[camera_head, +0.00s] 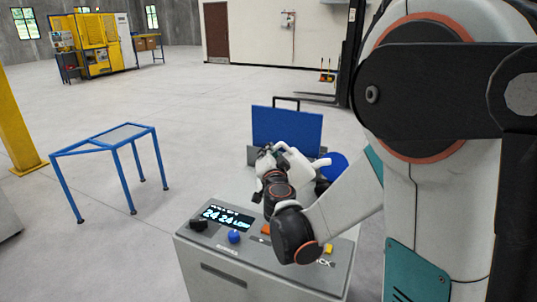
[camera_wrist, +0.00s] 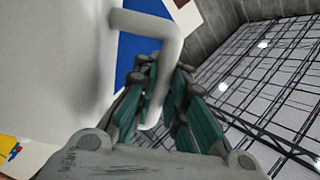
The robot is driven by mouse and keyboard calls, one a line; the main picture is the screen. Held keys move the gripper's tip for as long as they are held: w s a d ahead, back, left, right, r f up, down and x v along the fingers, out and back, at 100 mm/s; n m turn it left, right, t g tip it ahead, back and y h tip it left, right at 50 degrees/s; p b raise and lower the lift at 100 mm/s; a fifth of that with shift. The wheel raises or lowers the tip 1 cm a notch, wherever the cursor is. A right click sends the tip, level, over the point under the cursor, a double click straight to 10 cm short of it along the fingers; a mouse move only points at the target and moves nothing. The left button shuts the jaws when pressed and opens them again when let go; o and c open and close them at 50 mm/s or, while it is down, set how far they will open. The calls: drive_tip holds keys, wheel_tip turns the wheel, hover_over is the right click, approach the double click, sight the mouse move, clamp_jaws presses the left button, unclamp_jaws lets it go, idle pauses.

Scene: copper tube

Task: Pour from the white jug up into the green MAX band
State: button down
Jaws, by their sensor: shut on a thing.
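The white jug (camera_head: 302,168) is held over the grey machine, in front of a blue panel. A narrow white part of it points right, toward a blue round thing (camera_head: 334,166). My gripper (camera_head: 268,163) is at the jug's left side. In the wrist view the fingers (camera_wrist: 160,95) are closed around the white handle (camera_wrist: 163,28). The jug's body (camera_wrist: 60,70) fills the left of that view. I see no green MAX band and no liquid. The jug's opening and exact tilt cannot be told.
The blue panel (camera_head: 287,130) stands behind the jug. A blue-framed table (camera_head: 105,140) stands at the left, with clear floor between.

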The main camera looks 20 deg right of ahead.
sight(282, 146)
drive_tip(key=shift+s+d+r+m+p, duration=0.15)
drive_tip(key=shift+d+m+p, duration=0.35)
drive_tip(key=shift+m, duration=0.6)
idle(0.8)
drive_tip(key=shift+s+d+f+m+p, duration=0.1)
drive_tip(key=shift+s+d+m+p, duration=0.1)
drive_tip(key=shift+d+m, duration=0.25)
drive_tip(key=shift+s+d+f+m+p, duration=0.15)
drive_tip(key=shift+d+m, duration=0.1)
drive_tip(key=shift+m, duration=0.3)
idle(1.7)
drive_tip(key=shift+d+r, duration=0.15)
drive_tip(key=shift+d, duration=0.05)
idle(0.5)
drive_tip(key=shift+s+d+r+m+p, duration=0.15)
drive_tip(key=shift+d+r+m+p, duration=0.3)
drive_tip(key=shift+r+m, duration=0.25)
idle(2.0)
